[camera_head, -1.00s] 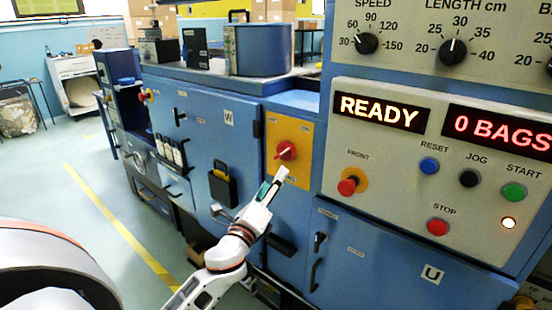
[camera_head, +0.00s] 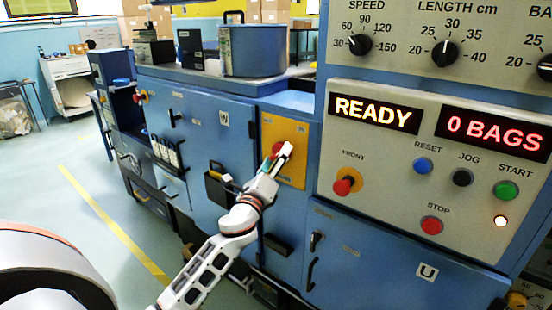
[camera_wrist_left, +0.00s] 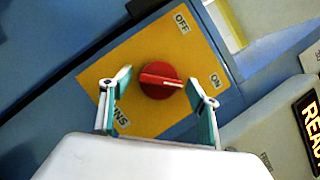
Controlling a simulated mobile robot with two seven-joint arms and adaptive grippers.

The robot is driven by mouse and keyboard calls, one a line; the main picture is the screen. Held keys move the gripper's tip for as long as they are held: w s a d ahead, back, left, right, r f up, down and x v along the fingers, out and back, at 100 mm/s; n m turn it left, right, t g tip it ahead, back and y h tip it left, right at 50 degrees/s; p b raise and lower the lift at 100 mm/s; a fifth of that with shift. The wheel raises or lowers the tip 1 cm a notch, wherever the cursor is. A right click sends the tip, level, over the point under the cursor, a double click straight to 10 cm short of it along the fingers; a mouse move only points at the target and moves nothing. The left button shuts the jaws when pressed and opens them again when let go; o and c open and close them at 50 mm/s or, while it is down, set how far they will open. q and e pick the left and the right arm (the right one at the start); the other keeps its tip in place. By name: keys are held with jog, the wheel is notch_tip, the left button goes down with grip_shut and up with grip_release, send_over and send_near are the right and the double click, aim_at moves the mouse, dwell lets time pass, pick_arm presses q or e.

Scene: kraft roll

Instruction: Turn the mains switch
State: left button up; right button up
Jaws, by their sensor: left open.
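The mains switch (camera_wrist_left: 160,80) is a round red knob with a raised handle bar on a yellow plate (camera_wrist_left: 134,58). In the left wrist view the plate carries the words OFF and ON, and a partly hidden label near the lower left. The white mark on the bar points toward ON. In the head view the switch (camera_head: 282,149) is partly covered by my left gripper (camera_head: 277,158). My left gripper, also in the left wrist view (camera_wrist_left: 160,92), is open, with one finger on each side of the knob. Whether they touch it is unclear. My right gripper is not seen.
The control panel (camera_head: 390,150) right of the switch has a red FRONT knob (camera_head: 343,186), RESET, JOG, STOP and START buttons, and lit displays reading READY and 0 BAGS. A black holder (camera_head: 217,188) sits on the blue cabinet door left of the plate.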

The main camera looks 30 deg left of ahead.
pick_arm(q)
jog(key=c, duration=1.1)
jog(key=shift+r+n+p, duration=0.2)
jog(key=shift+n+p, duration=0.4)
jog(key=shift+p, duration=0.1)
jog(key=n+g+p, duration=0.2)
jog(key=n+p, duration=0.1)
jog(key=n, duration=0.1)
jog(key=n+g+p, duration=0.2)
jog(key=n, duration=0.3)
jog(key=n+g+p, duration=0.1)
jog(key=n+p, duration=0.2)
jog(key=n, duration=0.2)
jog(key=shift+r+g+h+p, duration=0.15)
jog(key=shift+g+h+p, duration=0.15)
jog(key=shift+g+p, duration=0.1)
jog(key=shift+n+h, duration=0.3)
jog(key=shift+n, duration=0.4)
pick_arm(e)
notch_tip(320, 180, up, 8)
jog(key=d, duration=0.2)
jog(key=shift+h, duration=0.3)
pick_arm(q)
jog(key=shift+n+g, duration=0.3)
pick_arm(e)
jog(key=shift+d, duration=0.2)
